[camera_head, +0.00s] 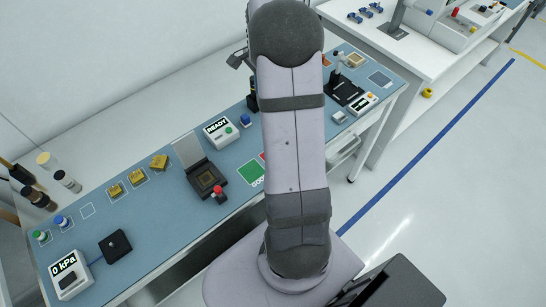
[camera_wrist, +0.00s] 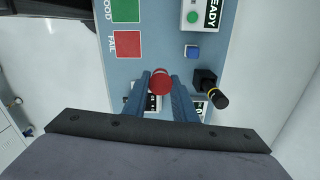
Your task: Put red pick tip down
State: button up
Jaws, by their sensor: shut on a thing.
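The red pick tip (camera_wrist: 160,84) shows as a round red top in the wrist view, between the two blue fingers of my gripper (camera_wrist: 162,76). My gripper is shut on it, over the blue bench mat (camera_wrist: 170,50). Its underside is hidden, and I cannot tell its height above the mat. In the head view my arm hides the gripper and the tip. There, a green tip (camera_head: 41,236) and a blue tip (camera_head: 61,222) stand at the mat's left end, beside an empty outlined square (camera_head: 87,211).
The wrist view shows a green pad (camera_wrist: 125,9), a red FAIL pad (camera_wrist: 128,44), a READY box (camera_wrist: 193,17), a blue button (camera_wrist: 192,52) and a black yellow-ringed post (camera_wrist: 206,82). An open socket (camera_head: 206,178) with a red-knobbed lever (camera_head: 218,191) and a 0 kPa box (camera_head: 68,271) stand left.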

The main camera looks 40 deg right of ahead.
jog(key=s, duration=0.2)
jog(key=s+m, duration=0.1)
jog(key=shift+s+d+f, duration=0.15)
jog(key=shift+s+d, duration=0.05)
jog(key=shift+s, duration=0.2)
jog(key=shift+m, duration=0.6)
jog(key=s+a+f, duration=0.2)
jog(key=s, duration=0.1)
jog(key=s+a+f, duration=0.1)
jog(key=shift+s+a, duration=0.25)
jog(key=shift+s, duration=0.05)
jog(key=shift+m, duration=0.4)
jog(key=shift+f, duration=0.1)
jog(key=shift+f+p, duration=1.2)
jog(key=shift+f, duration=3.7)
jog(key=shift+f, duration=0.1)
